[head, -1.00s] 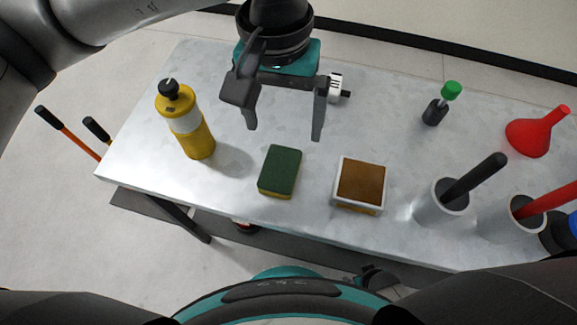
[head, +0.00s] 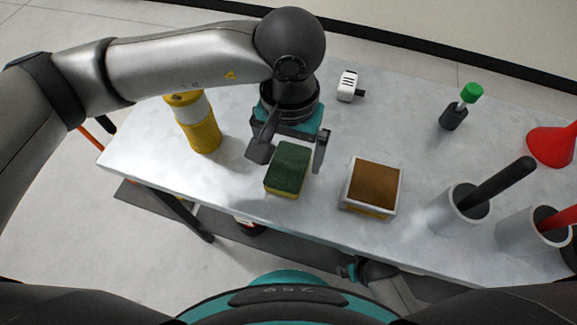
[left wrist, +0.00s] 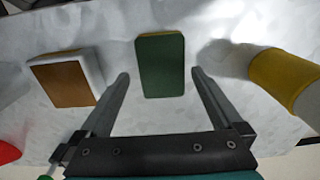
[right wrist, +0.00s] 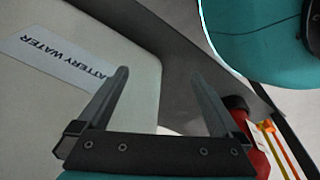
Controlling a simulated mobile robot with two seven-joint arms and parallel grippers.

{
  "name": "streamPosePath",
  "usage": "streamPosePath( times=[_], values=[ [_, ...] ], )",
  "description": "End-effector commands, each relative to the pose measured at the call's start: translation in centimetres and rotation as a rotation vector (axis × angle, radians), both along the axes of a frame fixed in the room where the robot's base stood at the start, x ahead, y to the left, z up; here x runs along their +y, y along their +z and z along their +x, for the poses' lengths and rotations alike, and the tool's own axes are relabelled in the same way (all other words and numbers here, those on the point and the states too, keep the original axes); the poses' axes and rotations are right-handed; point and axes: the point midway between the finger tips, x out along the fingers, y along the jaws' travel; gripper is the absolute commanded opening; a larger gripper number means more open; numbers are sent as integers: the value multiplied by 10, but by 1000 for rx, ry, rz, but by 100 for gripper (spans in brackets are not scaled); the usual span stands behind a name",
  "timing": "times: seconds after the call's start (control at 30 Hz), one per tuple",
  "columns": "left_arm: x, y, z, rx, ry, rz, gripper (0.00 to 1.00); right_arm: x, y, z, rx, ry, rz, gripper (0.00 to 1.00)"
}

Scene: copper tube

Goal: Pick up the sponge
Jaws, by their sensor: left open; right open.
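The sponge (head: 288,167) is green on top with a yellow lower layer and lies on the metal table near its front edge. My left gripper (head: 290,160) is open and empty just behind and above the sponge. In the left wrist view the sponge (left wrist: 161,65) shows between and beyond the two open fingers (left wrist: 160,78), apart from both. My right gripper (right wrist: 157,75) is open and empty, away from the sponge, near a pale container labelled "BATTERY WATER" (right wrist: 60,75).
A yellow bottle (head: 203,130) stands left of the sponge, and a white box with a brown top (head: 374,186) sits to its right. Grey cups (head: 458,212) with tools, a green-capped item (head: 454,116) and a red funnel (head: 552,146) are farther right.

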Motion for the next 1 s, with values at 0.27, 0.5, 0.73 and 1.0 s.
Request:
streamPosePath(
  times=[0.27,0.5,0.73,1.0],
  values=[
    [2,-34,3,3,0,2,100,9,14,11,-2,-2,10,100],
    [2,-39,3,2,-1,2,100,11,18,12,-1,-2,11,100],
    [2,-39,3,2,-1,2,88,11,18,12,-1,-2,11,100],
    [2,-38,3,1,-1,1,57,11,18,12,-1,-3,11,100]
  ],
)
